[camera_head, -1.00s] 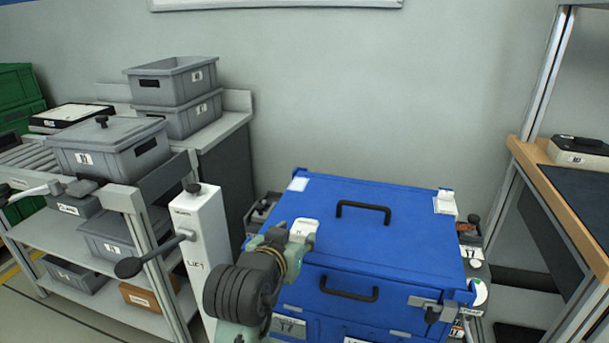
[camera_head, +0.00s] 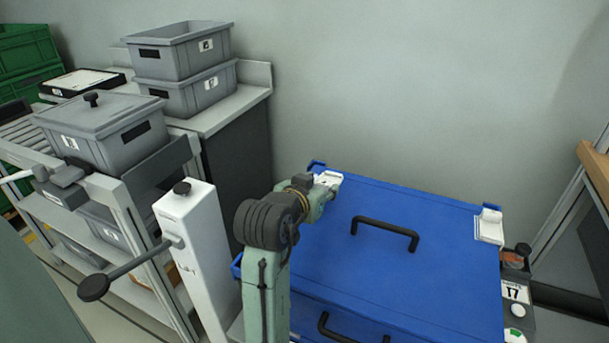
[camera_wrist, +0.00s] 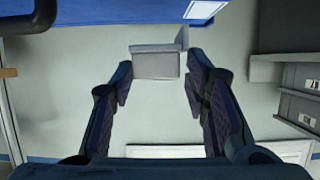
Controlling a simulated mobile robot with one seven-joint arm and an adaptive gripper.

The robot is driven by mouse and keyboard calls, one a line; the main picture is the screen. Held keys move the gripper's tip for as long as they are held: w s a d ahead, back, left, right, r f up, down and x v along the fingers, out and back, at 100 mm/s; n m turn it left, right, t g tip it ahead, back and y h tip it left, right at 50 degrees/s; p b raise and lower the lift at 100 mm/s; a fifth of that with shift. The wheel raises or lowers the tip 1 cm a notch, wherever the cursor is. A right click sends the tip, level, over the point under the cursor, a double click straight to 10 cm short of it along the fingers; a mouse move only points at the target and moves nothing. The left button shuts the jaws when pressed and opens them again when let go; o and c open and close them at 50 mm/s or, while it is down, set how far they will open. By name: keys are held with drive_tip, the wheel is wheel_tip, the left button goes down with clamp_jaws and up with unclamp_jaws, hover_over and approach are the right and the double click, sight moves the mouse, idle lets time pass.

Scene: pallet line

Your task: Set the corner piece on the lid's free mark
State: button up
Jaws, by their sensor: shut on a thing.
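The blue lid (camera_head: 370,250) with a dark handle (camera_head: 385,228) lies below and right of my arm. My gripper (camera_head: 318,188) is over the lid's far left corner, shut on a white corner piece (camera_head: 328,178). The wrist view shows the corner piece (camera_wrist: 155,64) as a grey-white angled part between the fingers of my gripper (camera_wrist: 157,80). Near it, a white mark (camera_wrist: 206,9) shows bare on the blue lid (camera_wrist: 110,14), apart from the piece in the picture. In the head view the mark is hidden. Another white corner piece (camera_head: 489,226) sits at the lid's right corner.
A white lift column (camera_head: 200,240) with a dark-knobbed lever stands left of my arm. Grey bins (camera_head: 180,55) sit on a bench and rack at left. A small device (camera_head: 515,290) stands right of the blue case. The wall behind the lid is clear.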

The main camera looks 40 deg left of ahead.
drive_tip(key=w+a, duration=0.1)
drive_tip(key=a, duration=0.1)
drive_tip(key=w+a+p, duration=0.1)
drive_tip(key=w+a, duration=0.1)
drive_tip(key=a, duration=0.1)
drive_tip(key=w+a, duration=0.2)
drive_tip(key=a, duration=0.1)
drive_tip(key=shift+a+f+p, duration=0.25)
drive_tip(key=shift+f+p, duration=0.05)
drive_tip(key=shift+f, duration=0.1)
drive_tip(key=f, duration=0.2)
drive_tip(key=shift+w+a+f+p, duration=0.25)
drive_tip(key=shift+a+f+p, duration=0.1)
drive_tip(key=shift+a+p, duration=0.05)
drive_tip(key=shift+f, duration=0.5)
drive_tip(key=shift+f, duration=0.1)
drive_tip(key=shift+f+b, duration=0.4)
drive_tip(key=shift+f, duration=0.1)
drive_tip(key=o, duration=1.1)
